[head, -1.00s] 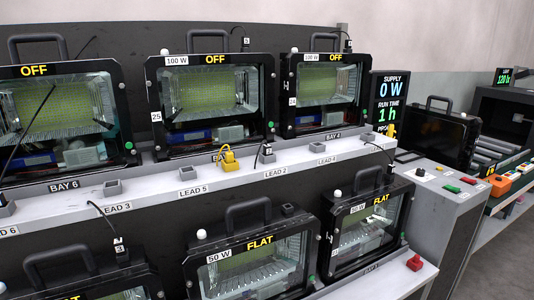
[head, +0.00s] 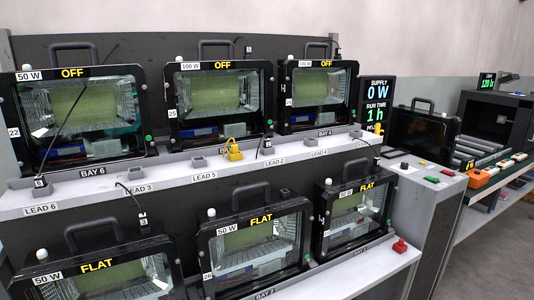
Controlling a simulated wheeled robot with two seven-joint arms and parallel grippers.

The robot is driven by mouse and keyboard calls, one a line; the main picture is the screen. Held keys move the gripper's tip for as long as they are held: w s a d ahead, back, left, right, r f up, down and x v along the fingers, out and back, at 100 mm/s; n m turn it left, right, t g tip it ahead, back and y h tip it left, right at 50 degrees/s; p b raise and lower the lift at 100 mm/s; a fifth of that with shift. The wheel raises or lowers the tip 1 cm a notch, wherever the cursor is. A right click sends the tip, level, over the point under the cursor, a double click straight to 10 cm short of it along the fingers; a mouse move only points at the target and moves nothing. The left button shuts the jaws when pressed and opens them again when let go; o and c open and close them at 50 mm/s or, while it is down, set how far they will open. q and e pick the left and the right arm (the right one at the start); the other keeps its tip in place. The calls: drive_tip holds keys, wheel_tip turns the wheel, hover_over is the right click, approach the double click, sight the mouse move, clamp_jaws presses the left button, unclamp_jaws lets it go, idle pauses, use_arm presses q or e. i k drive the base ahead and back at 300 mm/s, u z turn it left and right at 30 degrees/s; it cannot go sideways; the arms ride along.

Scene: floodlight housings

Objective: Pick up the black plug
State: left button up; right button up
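Several small black plugs with white number tags hang on or stand by the housings, and I cannot tell which one the task means. One black plug (head: 267,144) stands on the upper ledge near the LEAD 2 label. Another black plug (head: 143,219) tagged 3 hangs from a cable below the LEAD 3 label. A third black plug (head: 40,182) sits at the left end of the ledge by LEAD 6. Another black plug (head: 248,48) tagged 5 shows at the top behind the upper housings. Neither of my grippers is in view.
Floodlight housings marked OFF (head: 218,95) fill the upper row, and housings marked FLAT (head: 262,235) the lower row. A yellow plug-like piece (head: 234,151) sits on the ledge. A red piece (head: 400,247) is at lower right. A control console (head: 430,180) and roller conveyor stand right.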

sight(267, 142)
drive_tip(key=z, duration=1.4)
drive_tip(key=i, duration=0.9)
drive_tip(key=u, duration=2.2)
